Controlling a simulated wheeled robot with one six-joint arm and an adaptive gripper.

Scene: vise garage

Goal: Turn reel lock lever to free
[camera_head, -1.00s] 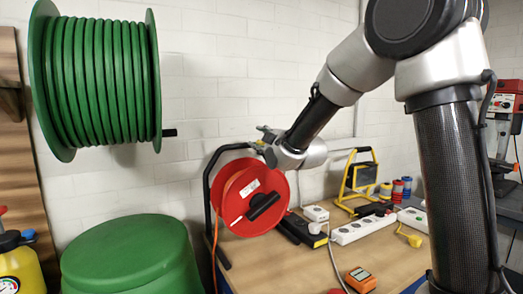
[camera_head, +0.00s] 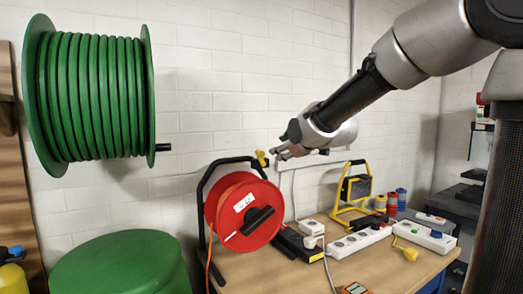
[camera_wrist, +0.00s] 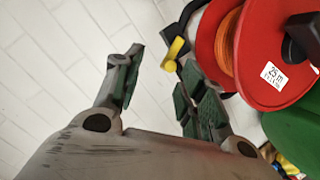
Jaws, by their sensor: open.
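The red cable reel (camera_head: 225,212) stands at the left end of the bench in its black tube frame (camera_head: 205,185). A small yellow lever (camera_head: 261,158) sits at the top right corner of the frame, upright and slightly tilted. My gripper (camera_head: 279,153) is just right of the lever, open, with nothing seen between its fingers. In the wrist view the yellow lever (camera_wrist: 174,50) shows near the right fingertip, beyond the open fingers (camera_wrist: 160,62). I cannot tell whether a finger touches it. The reel (camera_wrist: 262,75) with orange cable fills the upper right there.
A green hose reel (camera_head: 95,95) hangs on the wall at left, above a green bin (camera_head: 118,265). Power strips (camera_head: 358,241), a yellow work lamp (camera_head: 351,190) and colored spools (camera_head: 392,203) stand on the bench (camera_head: 385,268). The white wall is close behind.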

